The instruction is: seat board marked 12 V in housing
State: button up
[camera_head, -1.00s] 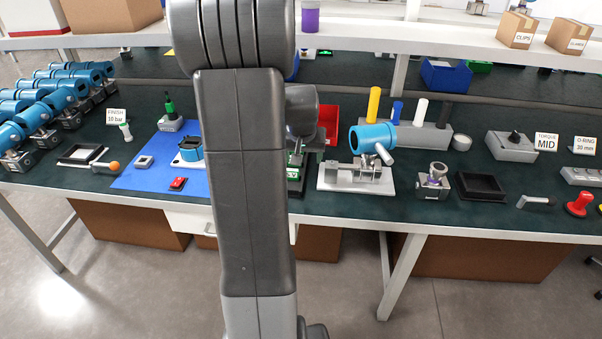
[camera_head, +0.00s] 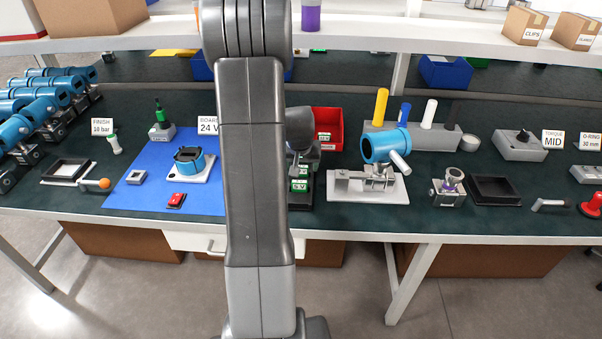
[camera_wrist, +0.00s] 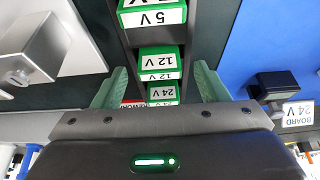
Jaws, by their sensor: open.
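In the wrist view, the green board marked 12 V (camera_wrist: 160,60) stands in a dark rack (camera_wrist: 203,20), between a 5 V board (camera_wrist: 152,15) and a 24 V board (camera_wrist: 163,92). My gripper (camera_wrist: 160,68) is open and empty. Its green fingers lie either side of the board row, near the 12 V board; the height gap is unclear. An open blue round housing (camera_head: 190,159) sits on a white base on the blue mat (camera_head: 125,195). A placard (camera_head: 207,126) behind it reads BOARD 24 V.
A red bin (camera_head: 328,128) is behind the rack. Right of it, a fixture (camera_head: 345,187) holds a blue cylindrical body (camera_head: 385,146). A red module (camera_head: 176,200) and small grey block (camera_head: 136,177) lie on the mat.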

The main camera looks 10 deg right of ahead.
jog(key=c, duration=1.1)
jog(key=shift+o, duration=0.2)
